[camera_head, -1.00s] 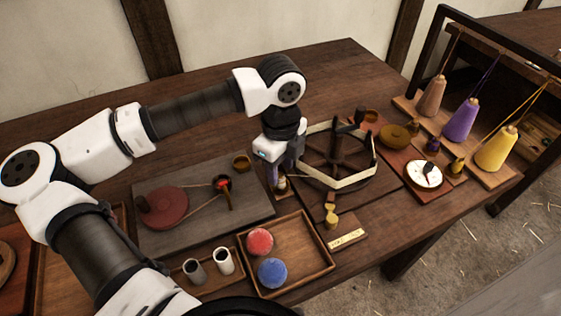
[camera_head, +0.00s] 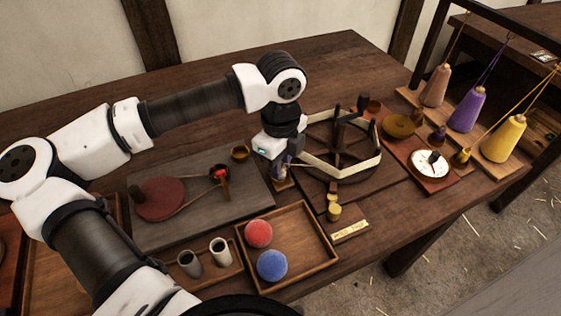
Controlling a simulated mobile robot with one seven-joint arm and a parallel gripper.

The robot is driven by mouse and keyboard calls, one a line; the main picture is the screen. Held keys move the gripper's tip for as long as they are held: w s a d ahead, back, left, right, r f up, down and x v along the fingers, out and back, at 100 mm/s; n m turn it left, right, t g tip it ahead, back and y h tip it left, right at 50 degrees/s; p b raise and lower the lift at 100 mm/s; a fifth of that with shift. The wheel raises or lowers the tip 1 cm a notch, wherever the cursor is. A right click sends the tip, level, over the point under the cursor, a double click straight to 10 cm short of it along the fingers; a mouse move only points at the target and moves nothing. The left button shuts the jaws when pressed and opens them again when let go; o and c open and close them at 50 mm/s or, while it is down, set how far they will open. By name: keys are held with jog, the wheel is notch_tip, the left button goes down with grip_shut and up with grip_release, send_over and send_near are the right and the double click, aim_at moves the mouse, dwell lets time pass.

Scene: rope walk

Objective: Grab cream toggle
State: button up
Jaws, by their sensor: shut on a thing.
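My gripper (camera_head: 283,177) points down at the left side of the hexagonal winding frame. Its fingers are close together and shut on a small pale piece, which seems to be the cream toggle; the fingers hide most of it. A small wooden base (camera_head: 282,186) shows just below the fingertips. I cannot tell whether the piece still touches it.
The winding frame (camera_head: 374,164), with a cream band, stands close on the right. A tray (camera_head: 312,262) with a red ball (camera_head: 258,233) and a blue ball (camera_head: 272,265) lies in front. A grey board (camera_head: 200,215) lies left. Yellow and purple cones stand far right.

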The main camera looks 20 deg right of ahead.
jog(key=shift+r+p, duration=1.75)
jog(key=shift+r, duration=2.3)
jog(key=shift+f, duration=0.1)
